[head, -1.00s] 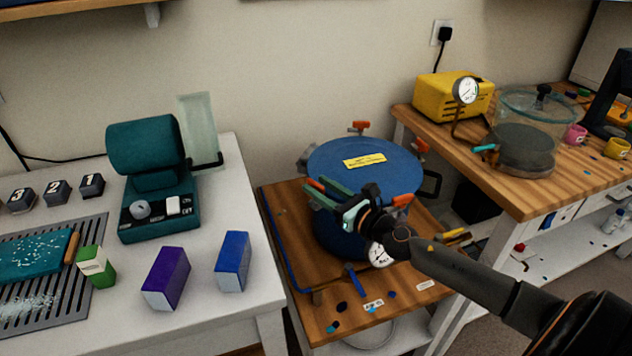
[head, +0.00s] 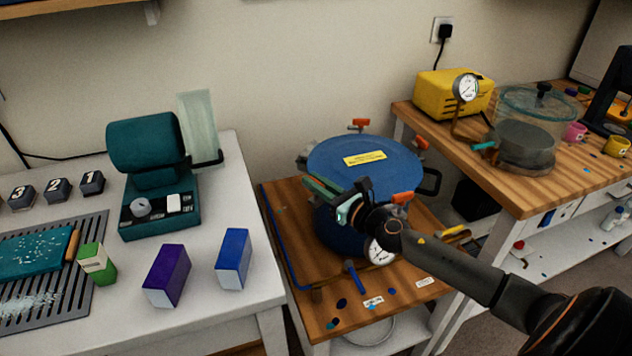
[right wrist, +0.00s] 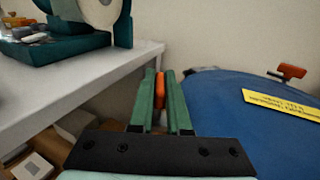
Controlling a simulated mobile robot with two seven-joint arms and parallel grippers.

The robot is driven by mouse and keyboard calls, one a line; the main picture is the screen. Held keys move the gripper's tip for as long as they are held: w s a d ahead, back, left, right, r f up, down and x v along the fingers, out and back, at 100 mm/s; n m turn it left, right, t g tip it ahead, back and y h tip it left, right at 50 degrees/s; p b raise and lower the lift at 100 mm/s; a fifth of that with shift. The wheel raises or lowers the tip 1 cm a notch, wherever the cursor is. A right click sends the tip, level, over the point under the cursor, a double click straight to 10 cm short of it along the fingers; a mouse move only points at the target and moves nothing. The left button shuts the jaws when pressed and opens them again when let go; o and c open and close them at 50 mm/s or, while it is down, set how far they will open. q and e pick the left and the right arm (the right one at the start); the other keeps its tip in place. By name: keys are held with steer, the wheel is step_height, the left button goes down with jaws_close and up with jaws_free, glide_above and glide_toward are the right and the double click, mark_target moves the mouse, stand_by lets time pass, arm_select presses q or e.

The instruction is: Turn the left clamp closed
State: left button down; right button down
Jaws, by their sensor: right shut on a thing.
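The blue round pot (head: 395,163) has a flat lid with a yellow label (head: 365,159) and stands on a low wooden table. My right gripper (head: 318,188) reaches over its near left side. In the right wrist view, my green right gripper fingers (right wrist: 159,78) are shut on the orange handle of the left clamp (right wrist: 159,92), at the pot's left rim. In the head view the fingers hide this handle. Other clamps with orange handles sit at the back (head: 358,123), right (head: 421,143) and front right (head: 402,198) of the rim. My left gripper is out of view.
A pressure gauge (head: 381,250) sits on the pot's front, just below my right arm. The white bench (head: 210,304) on the left bears a teal machine (head: 155,190) and colored boxes. A wooden bench (head: 500,180) on the right holds a yellow pump (head: 452,97) and a glass chamber.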

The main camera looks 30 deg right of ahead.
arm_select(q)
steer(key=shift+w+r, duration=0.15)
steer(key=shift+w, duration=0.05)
